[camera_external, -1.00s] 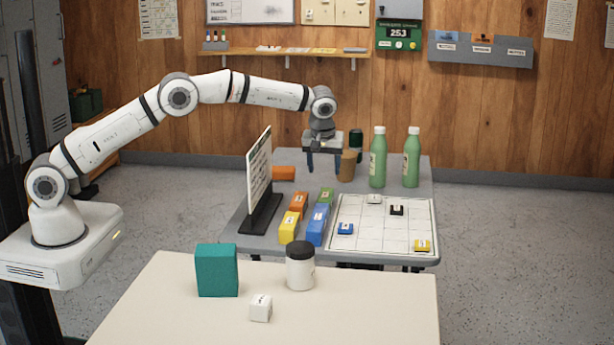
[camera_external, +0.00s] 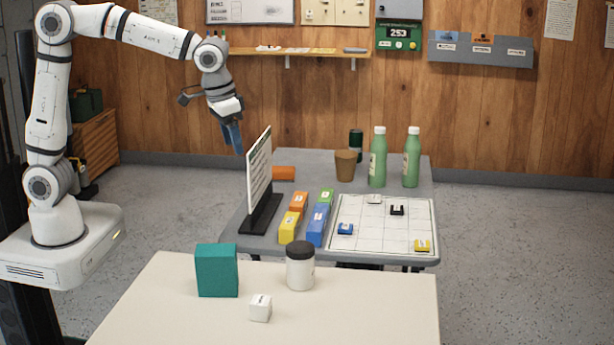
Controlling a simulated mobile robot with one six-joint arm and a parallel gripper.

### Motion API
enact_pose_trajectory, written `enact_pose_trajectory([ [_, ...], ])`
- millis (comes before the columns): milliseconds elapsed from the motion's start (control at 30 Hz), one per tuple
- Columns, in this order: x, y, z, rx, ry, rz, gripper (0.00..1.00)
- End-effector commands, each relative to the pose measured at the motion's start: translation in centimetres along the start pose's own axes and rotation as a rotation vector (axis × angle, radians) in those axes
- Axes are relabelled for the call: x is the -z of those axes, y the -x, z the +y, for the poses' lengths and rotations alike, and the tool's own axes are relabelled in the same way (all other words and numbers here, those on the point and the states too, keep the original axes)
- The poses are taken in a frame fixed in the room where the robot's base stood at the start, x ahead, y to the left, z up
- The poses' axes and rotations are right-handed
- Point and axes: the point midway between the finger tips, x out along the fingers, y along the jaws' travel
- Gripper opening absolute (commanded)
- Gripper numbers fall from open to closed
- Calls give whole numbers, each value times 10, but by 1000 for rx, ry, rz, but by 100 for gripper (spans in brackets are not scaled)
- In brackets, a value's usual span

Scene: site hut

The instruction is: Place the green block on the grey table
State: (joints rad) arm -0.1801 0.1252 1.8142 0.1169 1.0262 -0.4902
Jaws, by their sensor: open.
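A large teal-green block (camera_external: 216,271) stands upright on the cream table (camera_external: 380,310) in front, at its back left. The grey table (camera_external: 399,186) stands behind, carrying several items.
An upright white board (camera_external: 259,170) stands at the grey table's left. Coloured blocks and a grid board (camera_external: 372,222) fill its front. Two green bottles (camera_external: 377,160) and a brown cup (camera_external: 345,166) stand at the back. A dark-lidded jar (camera_external: 300,268) and white cube (camera_external: 260,308) stand near the teal-green block.

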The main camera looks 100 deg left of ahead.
Motion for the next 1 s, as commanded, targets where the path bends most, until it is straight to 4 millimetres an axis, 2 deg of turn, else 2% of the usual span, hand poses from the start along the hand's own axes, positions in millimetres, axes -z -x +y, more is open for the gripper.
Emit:
enact_pose_trajectory([
  [33,-29,9,-1,-16,-62,2,58],
  [200,-120,20,-11,-70,-281,3,58],
  [300,-170,18,-21,-97,-399,6,58],
  [433,-218,10,-33,-124,-517,10,58],
  [500,-235,6,-38,-134,-558,12,58],
  [633,-250,1,-43,-144,-598,14,58],
  [900,-252,0,-44,-144,-603,13,58],
  [1000,-251,8,-44,-145,-602,14,58],
])
